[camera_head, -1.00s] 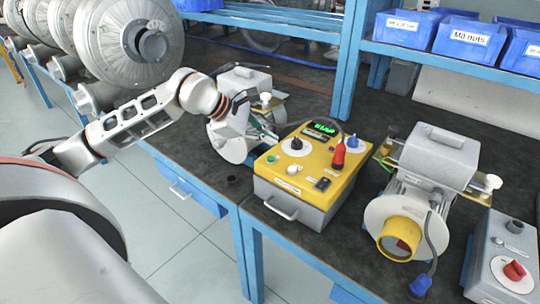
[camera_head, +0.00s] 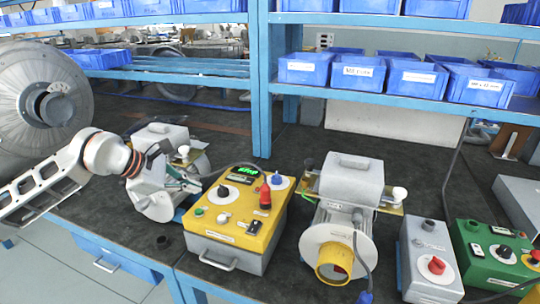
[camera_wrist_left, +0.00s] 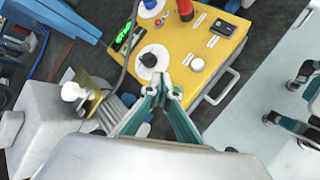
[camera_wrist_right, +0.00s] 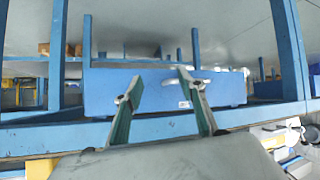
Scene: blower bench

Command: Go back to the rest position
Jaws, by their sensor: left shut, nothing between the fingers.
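My left gripper (camera_head: 197,186) is at the left edge of the yellow control box (camera_head: 238,218), in front of the left blower (camera_head: 160,201). In the left wrist view its fingertips (camera_wrist_left: 164,90) are together with nothing between them, and the yellow box (camera_wrist_left: 215,55) lies beyond them. My right gripper shows only in the right wrist view (camera_wrist_right: 158,88). Its fingers are apart and empty, facing a blue drawer (camera_wrist_right: 105,92) under a blue bench frame (camera_wrist_right: 60,137).
A second blower (camera_head: 335,240), a grey box (camera_head: 425,265) and a green box (camera_head: 490,250) stand right of the yellow box. A small black cup (camera_head: 163,242) is near the bench's front edge. Blue bins (camera_head: 360,75) fill the shelf behind. A large round motor (camera_head: 40,100) is at left.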

